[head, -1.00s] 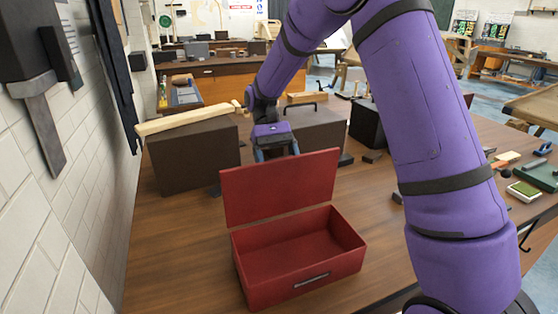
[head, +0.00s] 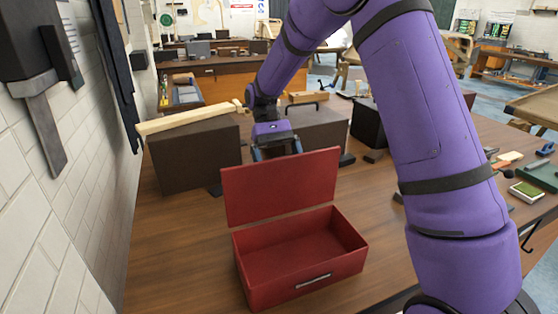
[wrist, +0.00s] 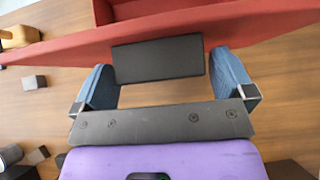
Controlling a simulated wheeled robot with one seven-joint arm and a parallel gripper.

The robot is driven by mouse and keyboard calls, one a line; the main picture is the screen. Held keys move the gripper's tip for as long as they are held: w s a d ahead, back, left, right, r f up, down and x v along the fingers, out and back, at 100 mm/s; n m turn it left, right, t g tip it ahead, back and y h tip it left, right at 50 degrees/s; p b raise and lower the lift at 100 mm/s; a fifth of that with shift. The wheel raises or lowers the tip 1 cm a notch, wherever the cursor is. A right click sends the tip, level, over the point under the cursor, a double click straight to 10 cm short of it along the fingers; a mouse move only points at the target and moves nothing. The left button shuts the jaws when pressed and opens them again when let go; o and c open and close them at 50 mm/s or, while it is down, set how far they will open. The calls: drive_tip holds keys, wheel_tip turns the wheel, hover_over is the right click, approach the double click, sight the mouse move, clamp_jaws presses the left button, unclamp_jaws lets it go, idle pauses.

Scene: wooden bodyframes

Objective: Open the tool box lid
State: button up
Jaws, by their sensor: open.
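The red tool box (head: 300,282) stands on the wooden bench in the head view, empty inside. Its lid (head: 280,188) stands upright at the back edge, swung fully away from the opening. My gripper (head: 276,150) is behind the lid, its fingertips partly hidden by the lid's top edge. In the wrist view, my gripper (wrist: 165,88) has its two blue-grey fingers wide apart with nothing held between them. The lid (wrist: 260,25) crosses just beyond the fingers in that view, close to the fingertips; whether they touch it I cannot tell.
A dark brown box (head: 192,160) with a light wooden bar (head: 185,121) on top stands at the back left, near the white brick wall. Another dark box (head: 320,132) stands behind my gripper. Tools lie at the right. The bench left of the tool box is clear.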

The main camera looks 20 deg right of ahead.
drive_tip(key=v, duration=1)
drive_tip(key=shift+r, duration=0.2)
drive_tip(key=s+d+r+t, duration=0.2)
drive_tip(key=s+r+t, duration=0.1)
drive_tip(key=s+r, duration=0.4)
drive_tip(key=s+d+r+t, duration=0.2)
drive_tip(key=s+r+t, duration=0.2)
drive_tip(key=s, duration=0.5)
drive_tip(key=s+d+f+t, duration=0.1)
drive_tip(key=s+t, duration=0.2)
drive_tip(key=s, duration=0.6)
drive_tip(key=s+d+f+t, duration=0.1)
drive_tip(key=s+t, duration=0.3)
drive_tip(key=s, duration=0.5)
drive_tip(key=shift+s+d+t, duration=0.3)
drive_tip(key=shift+d, duration=0.15)
